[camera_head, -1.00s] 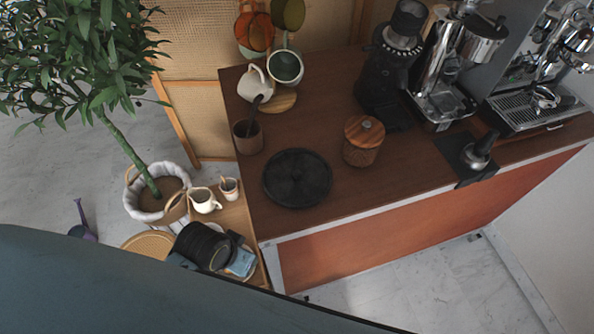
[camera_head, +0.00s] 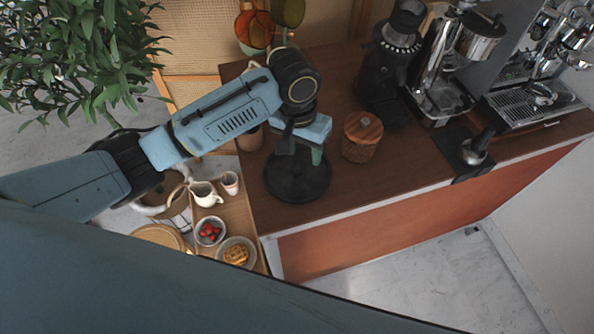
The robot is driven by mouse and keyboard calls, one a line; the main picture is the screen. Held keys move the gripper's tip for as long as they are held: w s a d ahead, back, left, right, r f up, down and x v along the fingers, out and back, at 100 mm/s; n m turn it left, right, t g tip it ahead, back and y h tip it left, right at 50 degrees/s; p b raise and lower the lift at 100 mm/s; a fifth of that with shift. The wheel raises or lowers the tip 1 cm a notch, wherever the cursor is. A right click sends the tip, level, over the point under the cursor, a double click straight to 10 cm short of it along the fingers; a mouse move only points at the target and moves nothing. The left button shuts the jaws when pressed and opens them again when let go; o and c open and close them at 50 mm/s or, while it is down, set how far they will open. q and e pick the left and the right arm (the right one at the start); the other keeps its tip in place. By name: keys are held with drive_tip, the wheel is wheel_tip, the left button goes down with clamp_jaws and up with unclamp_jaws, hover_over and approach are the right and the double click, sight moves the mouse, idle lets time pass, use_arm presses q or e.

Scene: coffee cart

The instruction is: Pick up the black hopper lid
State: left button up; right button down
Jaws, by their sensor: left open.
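A black round disc (camera_head: 298,186) lies flat on the brown counter, near its left front corner. It is the thing that best fits the black hopper lid, though I cannot tell for sure that it is one. My left gripper (camera_head: 301,153) hangs over the back part of the disc with its fingers pointing down. The fingers are apart, with nothing seen between them. The gripper and wrist hide the disc's back edge, and I cannot tell how high the fingertips are above it. My right gripper is not in view.
A wood-lidded canister (camera_head: 362,138) stands close right of the disc. A brown cup (camera_head: 249,136) is partly behind my left arm. A black grinder (camera_head: 388,70) stands at the back. A lower shelf holds a berry bowl (camera_head: 210,231) and a waffle plate (camera_head: 237,252).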

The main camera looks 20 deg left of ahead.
sight(297, 168)
use_arm(q)
wheel_tip(297, 168, up, 3)
drive_tip(key=w+a+y, duration=0.1)
drive_tip(key=w+a, duration=0.1)
drive_tip(key=w, duration=0.1)
drive_tip(key=shift+n, duration=0.5)
drive_tip(key=f, duration=1.3)
drive_tip(key=shift+s+f, duration=0.2)
drive_tip(key=shift+s, duration=0.05)
clamp_jaws()
